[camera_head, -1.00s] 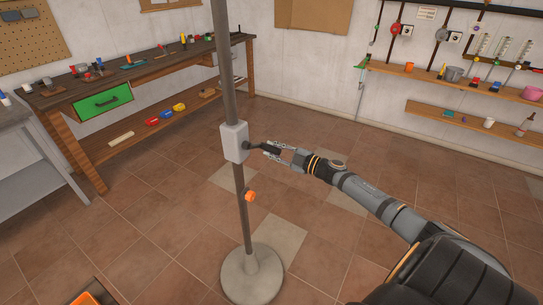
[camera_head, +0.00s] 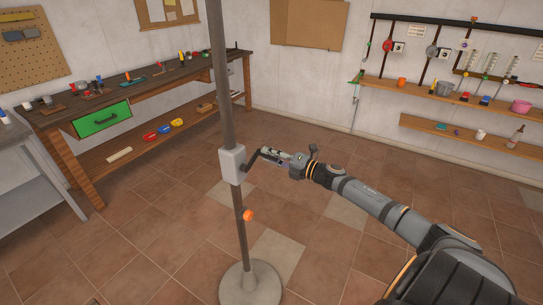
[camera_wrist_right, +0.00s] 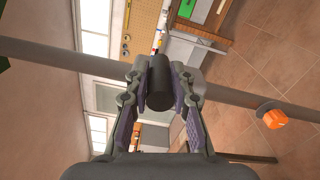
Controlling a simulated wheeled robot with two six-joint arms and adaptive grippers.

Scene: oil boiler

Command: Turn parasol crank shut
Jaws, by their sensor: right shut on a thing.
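The parasol pole (camera_head: 229,90) stands upright on a round grey base (camera_head: 250,284). A light grey crank housing (camera_head: 231,165) is fixed partway up it. A dark crank arm (camera_head: 251,162) slants up and right from the housing to its handle. My right gripper (camera_head: 268,156) is shut on that handle, just right of the housing. In the right wrist view, the black crank handle (camera_wrist_right: 160,82) sits end-on between the fingers, and the pole (camera_wrist_right: 60,55) crosses behind it. The parasol's canopy is out of view. My left gripper is not in view.
An orange knob (camera_head: 248,215) sticks out from the pole below the housing. A wooden workbench (camera_head: 150,72) with a green drawer stands at the back left. Wall shelves (camera_head: 430,92) hang at the right. The tiled floor around the pole is clear.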

